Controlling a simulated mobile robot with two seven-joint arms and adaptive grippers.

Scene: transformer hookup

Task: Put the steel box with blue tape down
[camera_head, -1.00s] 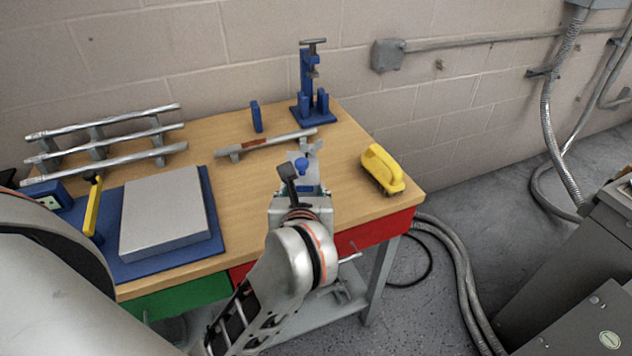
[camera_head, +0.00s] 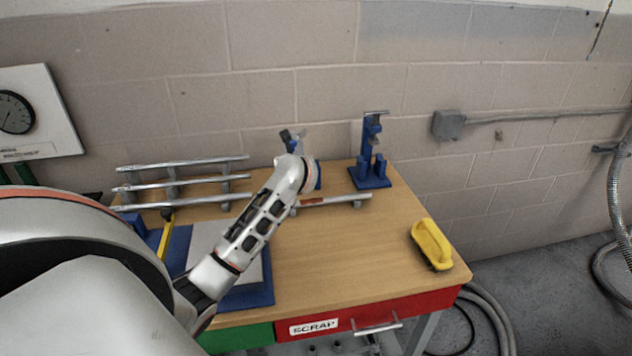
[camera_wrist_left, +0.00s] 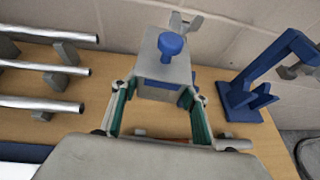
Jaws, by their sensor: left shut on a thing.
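In the left wrist view my left gripper (camera_wrist_left: 160,95) is shut on a grey steel box (camera_wrist_left: 152,60). The box has a blue knob, a strip of blue low on its near side and a winged metal piece at its far end. In the head view my left gripper (camera_head: 296,142) is at the back of the wooden table (camera_head: 340,250), near the wall, and mostly hides the box. I cannot tell whether the box touches the table. My right gripper is not in view.
A blue stand (camera_head: 370,165) is right of the gripper. Metal rails (camera_head: 183,162) on supports lie left; a bar (camera_head: 335,200) lies on the table behind my arm. A grey plate on a blue mat (camera_head: 250,297) is front left. A yellow-handled brush (camera_head: 432,243) is right. The table's middle is clear.

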